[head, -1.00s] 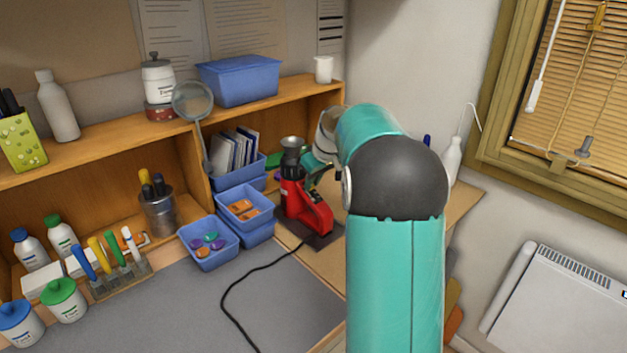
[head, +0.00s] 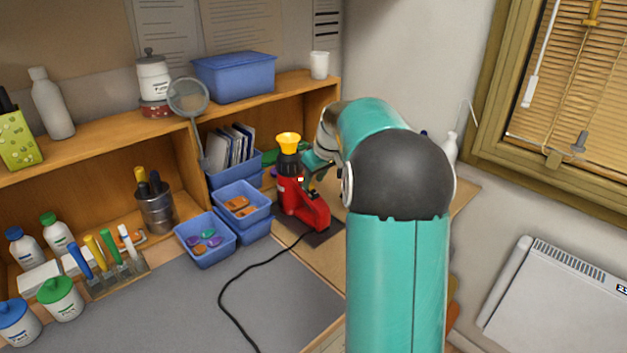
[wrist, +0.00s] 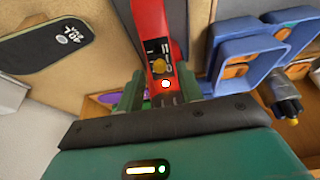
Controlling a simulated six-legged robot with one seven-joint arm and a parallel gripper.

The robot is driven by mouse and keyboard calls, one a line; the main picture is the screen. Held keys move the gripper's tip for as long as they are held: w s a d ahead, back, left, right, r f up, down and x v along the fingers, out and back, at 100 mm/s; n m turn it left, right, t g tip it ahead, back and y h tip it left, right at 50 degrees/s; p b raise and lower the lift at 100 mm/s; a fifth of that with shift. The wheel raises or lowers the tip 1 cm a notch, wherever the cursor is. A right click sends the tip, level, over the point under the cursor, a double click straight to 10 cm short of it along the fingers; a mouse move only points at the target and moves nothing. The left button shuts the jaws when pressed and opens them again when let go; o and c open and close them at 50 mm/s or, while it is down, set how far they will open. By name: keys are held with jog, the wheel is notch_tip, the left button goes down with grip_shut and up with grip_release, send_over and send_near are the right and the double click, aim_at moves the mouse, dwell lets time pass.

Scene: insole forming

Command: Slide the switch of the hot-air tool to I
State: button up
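The red hot-air tool (head: 297,203) stands on a dark mat on the bench, nozzle upward. The marks are too small to read surely, so I cannot tell the switch's exact setting. A bright round light (wrist: 165,84) shows just below. My gripper (wrist: 160,85) is at the tool, its two green fingers apart on either side of the body. In the head view my arm partly hides the fingers.
Blue bins (head: 206,243) with small coloured pieces stand left of the tool. A black cord (head: 240,320) runs across the grey mat (head: 180,305). The wooden shelf (head: 100,115) rises behind. The grey mat's front part is mostly clear.

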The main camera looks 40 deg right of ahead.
jog(key=v, duration=1.2)
jog(key=shift+s+r, duration=0.2)
jog(key=shift+r, duration=0.15)
jog(key=s+a+f, duration=0.1)
jog(key=s+a, duration=0.4)
jog(key=a, duration=0.3)
jog(key=s+a+m, duration=0.1)
jog(key=s+a, duration=0.4)
jog(key=a, duration=0.3)
jog(key=s+a+f, duration=0.1)
jog(key=s+a, duration=0.5)
jog(key=a, duration=0.2)
jog(key=s+a+f+t, duration=0.1)
jog(key=s+a+f, duration=0.4)
jog(key=s, duration=0.3)
jog(key=shift+s+a+f+m+h, duration=0.25)
jog(key=shift+a+f+m+h, duration=0.05)
jog(key=shift+f, duration=0.2)
jog(key=shift+d, duration=0.1)
